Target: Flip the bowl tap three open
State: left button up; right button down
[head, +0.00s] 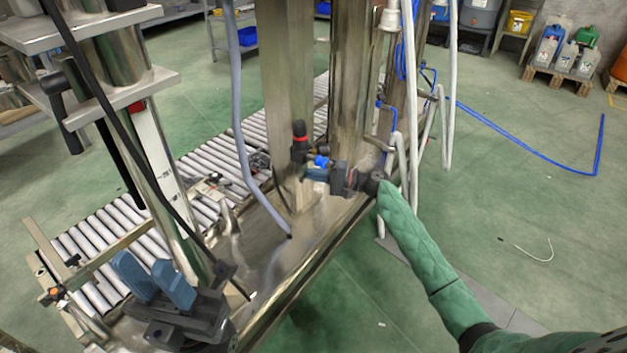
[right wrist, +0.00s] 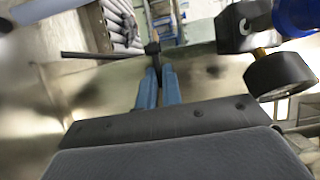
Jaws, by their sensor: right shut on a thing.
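My right gripper (head: 316,173) reaches in from the right in the head view, low on the steel column. In the right wrist view its two blue fingers (right wrist: 158,84) are close together around a thin dark tap lever (right wrist: 153,48), whose end stands out beyond the fingertips. The tap's body is mostly hidden, and I cannot tell from a marking which tap it is. My left gripper (head: 153,279) is at the lower left in the head view, its blue fingers apart and empty.
A black regulator with a red ring (head: 300,141) is just beside the right gripper. A dark round gauge (right wrist: 280,76) is close on the right in the wrist view. A roller conveyor (head: 190,172) runs behind the steel frame. A grey hose (head: 240,120) hangs between the arms.

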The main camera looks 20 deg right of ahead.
jog(key=c, duration=1.8)
grip_release()
jog(key=shift+c, duration=0.2)
jog(key=shift+d, duration=0.1)
jog(key=p+v, duration=0.1)
jog(key=v, duration=0.6)
jog(key=shift+s+d, duration=0.2)
jog(key=shift+d, duration=0.1)
